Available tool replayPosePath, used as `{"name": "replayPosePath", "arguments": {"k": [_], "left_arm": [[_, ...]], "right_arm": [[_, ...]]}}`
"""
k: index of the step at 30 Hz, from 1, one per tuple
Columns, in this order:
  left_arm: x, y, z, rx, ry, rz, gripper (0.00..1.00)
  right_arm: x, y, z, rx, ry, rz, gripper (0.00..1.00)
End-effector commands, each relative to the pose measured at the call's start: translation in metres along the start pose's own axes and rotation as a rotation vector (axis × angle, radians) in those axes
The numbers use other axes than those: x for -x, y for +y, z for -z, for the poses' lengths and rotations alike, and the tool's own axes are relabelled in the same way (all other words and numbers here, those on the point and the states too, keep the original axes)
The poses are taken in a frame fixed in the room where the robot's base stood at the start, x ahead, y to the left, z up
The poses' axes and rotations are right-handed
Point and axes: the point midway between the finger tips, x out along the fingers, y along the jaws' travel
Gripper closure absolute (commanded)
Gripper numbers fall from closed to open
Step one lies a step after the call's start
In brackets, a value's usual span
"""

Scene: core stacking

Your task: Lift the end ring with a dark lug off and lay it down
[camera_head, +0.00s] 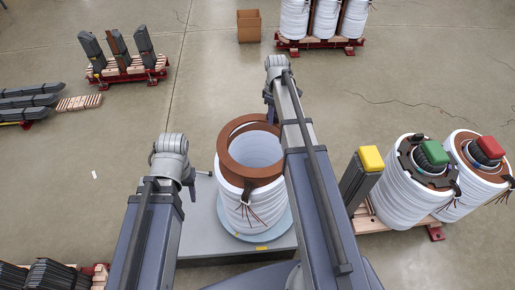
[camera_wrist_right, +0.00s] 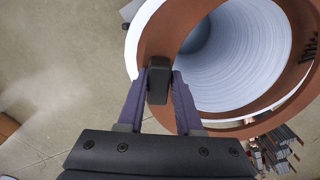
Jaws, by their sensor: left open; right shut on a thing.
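The brown end ring (camera_head: 238,171) is over the top of the white coil (camera_head: 246,212) on the grey platform. Its dark lug (camera_wrist_right: 159,80) shows in the right wrist view, where the ring (camera_wrist_right: 158,38) also shows. My right gripper (camera_wrist_right: 162,78) is shut on the lug, one finger on each side. A second brown ring surface (camera_wrist_right: 262,125) shows beyond, offset from the held ring, with a pale strip between. How high the held ring is above the coil I cannot tell. My left gripper (camera_head: 190,188) is open and empty, left of the coil. My right arm hides part of the rings in the head view.
The grey platform (camera_head: 200,238) has bare room left of the coil. On the right, a pallet (camera_head: 372,220) carries a yellow-topped dark block (camera_head: 362,180) and white coils with green and red tops. A brown box (camera_head: 248,26) stands at the back. The floor between is mostly clear.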

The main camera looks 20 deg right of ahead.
Motion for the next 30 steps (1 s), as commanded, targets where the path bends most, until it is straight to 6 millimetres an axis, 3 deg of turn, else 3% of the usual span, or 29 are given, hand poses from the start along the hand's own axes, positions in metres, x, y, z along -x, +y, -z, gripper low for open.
{"name": "replayPosePath", "arguments": {"k": [17,30], "left_arm": [[0.009,-0.001,-0.001,0.0,0.0,0.0,0.5],[0.042,-0.004,-0.003,0.0,0.0,0.0,0.5]], "right_arm": [[0.009,0.0,0.0,0.0,0.0,0.0,1.0],[0.042,0.0,0.0,0.0,0.0,0.0,1.0]]}}
